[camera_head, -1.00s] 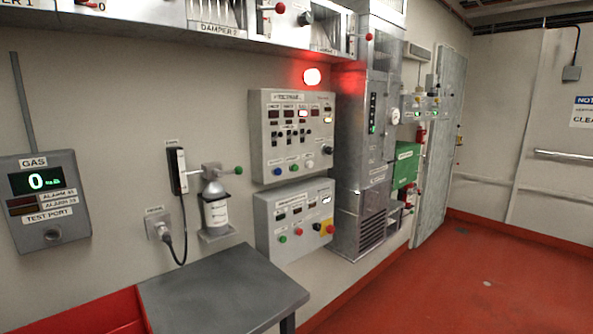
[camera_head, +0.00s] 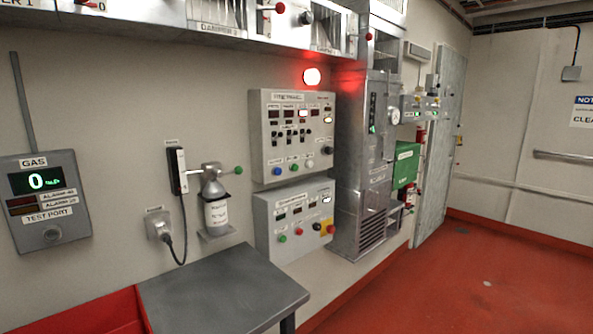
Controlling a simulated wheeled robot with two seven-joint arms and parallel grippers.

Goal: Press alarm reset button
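The upper control panel (camera_head: 292,135), a grey wall box, carries small displays, switches and a row of buttons. A blue button (camera_head: 277,171), a green button (camera_head: 294,168) and a white button (camera_head: 309,164) sit along its lower part, with a black knob (camera_head: 327,150) to their right. The labels are too small to read, so I cannot tell which button is the alarm reset. A red alarm light (camera_head: 312,76) glows on the wall above this panel. Neither of my grippers is in view.
A lower panel (camera_head: 293,218) has green and red buttons and a yellow-backed red button (camera_head: 330,229). A grey table (camera_head: 222,290) stands below, left of it. A gas panel (camera_head: 45,203) and a gas bottle (camera_head: 215,205) are on the left wall. Red floor (camera_head: 450,285) is clear at right.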

